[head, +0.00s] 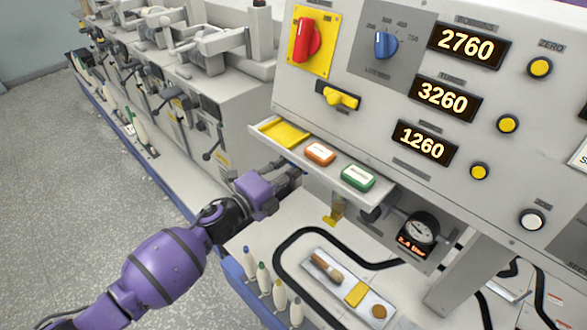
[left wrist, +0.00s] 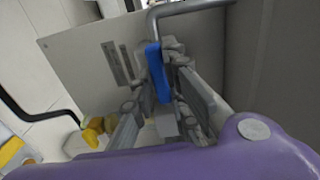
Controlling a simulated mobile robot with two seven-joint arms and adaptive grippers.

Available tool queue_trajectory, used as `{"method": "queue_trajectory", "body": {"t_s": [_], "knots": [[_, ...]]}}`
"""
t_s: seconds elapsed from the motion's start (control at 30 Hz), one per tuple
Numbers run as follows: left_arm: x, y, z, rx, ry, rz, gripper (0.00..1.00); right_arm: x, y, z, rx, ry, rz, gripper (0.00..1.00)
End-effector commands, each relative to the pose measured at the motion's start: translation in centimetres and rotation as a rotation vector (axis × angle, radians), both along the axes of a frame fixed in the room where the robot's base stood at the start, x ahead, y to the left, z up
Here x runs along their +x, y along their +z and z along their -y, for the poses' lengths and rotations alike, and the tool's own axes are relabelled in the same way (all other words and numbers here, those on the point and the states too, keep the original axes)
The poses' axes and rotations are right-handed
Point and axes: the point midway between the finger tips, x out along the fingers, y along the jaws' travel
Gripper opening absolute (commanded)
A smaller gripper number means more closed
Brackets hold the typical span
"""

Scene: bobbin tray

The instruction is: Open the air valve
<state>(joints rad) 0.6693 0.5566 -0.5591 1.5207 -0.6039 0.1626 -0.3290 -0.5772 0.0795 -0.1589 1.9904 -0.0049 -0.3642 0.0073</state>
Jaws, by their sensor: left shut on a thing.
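My left gripper (head: 290,176) reaches in from the left, its fingers at the underside of the control panel's shelf. In the left wrist view, the left gripper (left wrist: 163,85) is shut on a narrow blue handle (left wrist: 157,70), which stands between the fingertips. A bent grey rod (left wrist: 152,24) runs close above it. The frames do not show for certain that the blue handle is the air valve's lever; the head view hides it. A round pressure gauge (head: 419,226) sits under the panel to the right, its red display reading about 2.4 bar. My right gripper is out of view.
The shelf (head: 380,197) holds a yellow pad, an orange block (head: 320,153) and a green block (head: 358,178). A yellow part (head: 334,215) hangs below it. A tool tray (head: 335,287) lies in front; several bobbins stand along the left edge.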

Motion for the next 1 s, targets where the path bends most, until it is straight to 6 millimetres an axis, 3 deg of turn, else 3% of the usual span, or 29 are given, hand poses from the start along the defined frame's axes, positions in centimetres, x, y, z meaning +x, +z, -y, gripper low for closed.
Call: {"method": "queue_trajectory", "body": {"t_s": [0.57,0.6,0.73,1.0], "knots": [[-0.02,-0.07,-0.04,0.026,0.001,0.025,0.0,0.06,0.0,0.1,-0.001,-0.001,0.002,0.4],[-0.01,-0.06,-0.04,0.026,0.001,0.025,0.15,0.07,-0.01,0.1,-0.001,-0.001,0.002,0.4],[-0.01,-0.06,-0.03,0.026,0.001,0.025,0.32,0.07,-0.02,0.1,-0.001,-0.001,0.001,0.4],[-0.01,-0.02,-0.04,0.025,0.0,0.025,0.33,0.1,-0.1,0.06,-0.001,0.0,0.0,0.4]]}}
